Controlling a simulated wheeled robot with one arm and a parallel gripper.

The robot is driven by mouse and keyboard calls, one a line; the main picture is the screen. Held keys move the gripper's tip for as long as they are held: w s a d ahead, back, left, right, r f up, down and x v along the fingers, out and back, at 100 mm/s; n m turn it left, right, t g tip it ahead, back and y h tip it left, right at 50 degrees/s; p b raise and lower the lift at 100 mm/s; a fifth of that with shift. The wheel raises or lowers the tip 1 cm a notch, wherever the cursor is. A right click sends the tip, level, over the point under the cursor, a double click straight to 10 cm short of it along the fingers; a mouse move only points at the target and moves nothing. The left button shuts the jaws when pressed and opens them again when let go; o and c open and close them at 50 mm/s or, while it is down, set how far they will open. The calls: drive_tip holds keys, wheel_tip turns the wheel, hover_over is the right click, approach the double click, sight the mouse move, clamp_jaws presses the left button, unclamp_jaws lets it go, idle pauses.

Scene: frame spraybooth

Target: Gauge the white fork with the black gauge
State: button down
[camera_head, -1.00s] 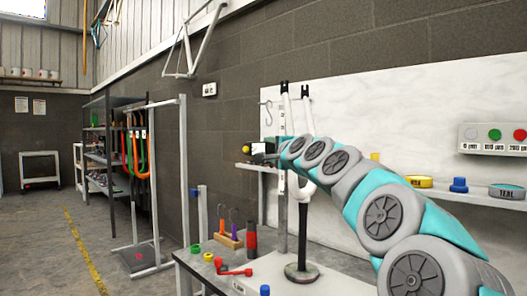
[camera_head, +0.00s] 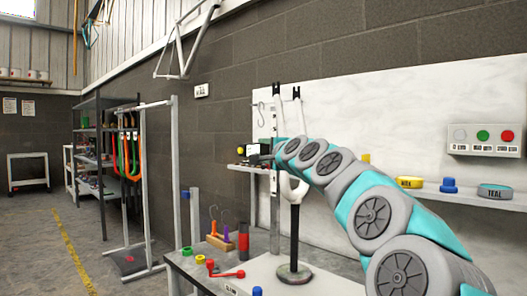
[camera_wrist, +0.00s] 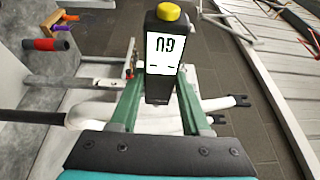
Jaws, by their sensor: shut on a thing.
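The white fork (camera_head: 285,190) stands upright on a black post with a round base, its two black-tipped legs pointing up. In the wrist view its legs (camera_wrist: 216,104) run sideways, black tips to the right, partly hidden behind the gauge and fingers. The black gauge (camera_wrist: 163,88) has a lit display and a yellow button; it also shows in the head view (camera_head: 253,150). My gripper (camera_wrist: 160,95) is shut on the gauge, its green fingers on either side. In the head view my gripper (camera_head: 272,152) is beside the fork legs. I cannot tell whether the gauge touches the fork.
A grey upright (camera_head: 274,205) stands close beside the fork. A shelf (camera_head: 460,197) with coloured tape rolls runs along the wall behind. The bench holds red parts (camera_head: 226,272), a dark red-topped cylinder (camera_head: 244,242) and a small wooden rack (camera_head: 222,242).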

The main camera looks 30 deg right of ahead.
sight(247, 151)
drive_tip(key=shift+w+d, duration=0.3)
drive_tip(key=shift+d, duration=0.5)
idle(1.6)
drive_tip(key=shift+s+a+r+p, duration=0.1)
drive_tip(key=shift+s+a+p, duration=0.1)
drive_tip(key=shift+a, duration=0.25)
drive_tip(key=shift+s+a+r+p, duration=0.1)
drive_tip(key=shift+a+p, duration=0.1)
drive_tip(key=shift+a, duration=0.2)
drive_tip(key=shift+s+a+f, duration=0.15)
drive_tip(key=shift+s+a, duration=0.05)
drive_tip(key=shift+a, duration=0.4)
drive_tip(key=shift+s+a+p, duration=0.25)
drive_tip(key=shift+a+p, duration=0.15)
drive_tip(key=shift+a, duration=0.3)
drive_tip(key=shift+s+a+p, duration=0.25)
drive_tip(key=shift+a+p, duration=0.1)
drive_tip(key=shift+a, duration=0.3)
drive_tip(key=shift+s+a+p, duration=0.2)
drive_tip(key=shift+a, duration=0.3)
drive_tip(key=shift+s+a+p, duration=0.15)
drive_tip(key=shift+a, duration=0.3)
